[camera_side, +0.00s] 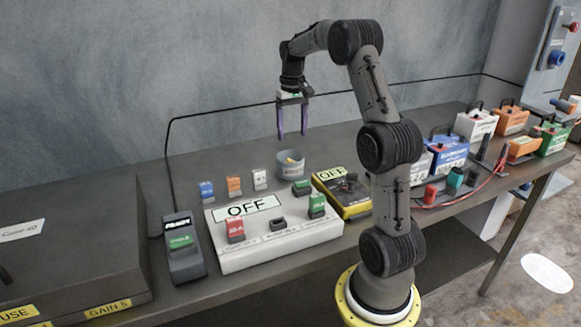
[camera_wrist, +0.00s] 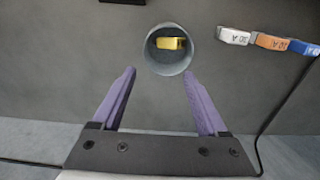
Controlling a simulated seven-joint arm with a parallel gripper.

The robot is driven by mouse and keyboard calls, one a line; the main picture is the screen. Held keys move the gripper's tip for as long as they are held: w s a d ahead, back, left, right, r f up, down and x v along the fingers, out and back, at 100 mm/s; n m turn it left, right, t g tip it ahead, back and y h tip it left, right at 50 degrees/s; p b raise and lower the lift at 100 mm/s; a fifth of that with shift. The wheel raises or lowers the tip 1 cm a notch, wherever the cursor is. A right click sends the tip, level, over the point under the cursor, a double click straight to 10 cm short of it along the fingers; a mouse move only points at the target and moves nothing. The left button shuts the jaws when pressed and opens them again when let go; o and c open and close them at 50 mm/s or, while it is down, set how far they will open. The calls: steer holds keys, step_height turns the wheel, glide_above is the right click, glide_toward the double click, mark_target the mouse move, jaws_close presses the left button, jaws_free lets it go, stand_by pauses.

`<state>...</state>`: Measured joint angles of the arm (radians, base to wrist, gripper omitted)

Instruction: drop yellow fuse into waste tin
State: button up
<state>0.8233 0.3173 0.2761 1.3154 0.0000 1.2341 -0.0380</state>
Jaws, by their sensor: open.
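The waste tin (camera_side: 290,169) is a small grey round cup on the bench, behind the white fuse panel. In the wrist view the yellow fuse (camera_wrist: 170,43) lies inside the tin (camera_wrist: 152,66). The fuse cannot be made out in the side view. My gripper (camera_side: 292,135) hangs above the tin, pointing down, with its purple fingers apart and nothing between them. In the wrist view my gripper (camera_wrist: 159,72) shows the same open, empty fingers near the tin's rim.
A white panel (camera_side: 270,254) marked OFF holds a red fuse (camera_side: 236,230) and a green fuse (camera_side: 317,206), with an empty socket between. Blue (camera_side: 207,190), orange (camera_side: 234,184) and white (camera_side: 260,179) fuses stand left of the tin. A yellow-black case (camera_side: 345,192) stands to the right.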

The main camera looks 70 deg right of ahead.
step_height(320, 180, up, 13)
stand_by(0.4)
steer(key=shift+r, duration=0.1)
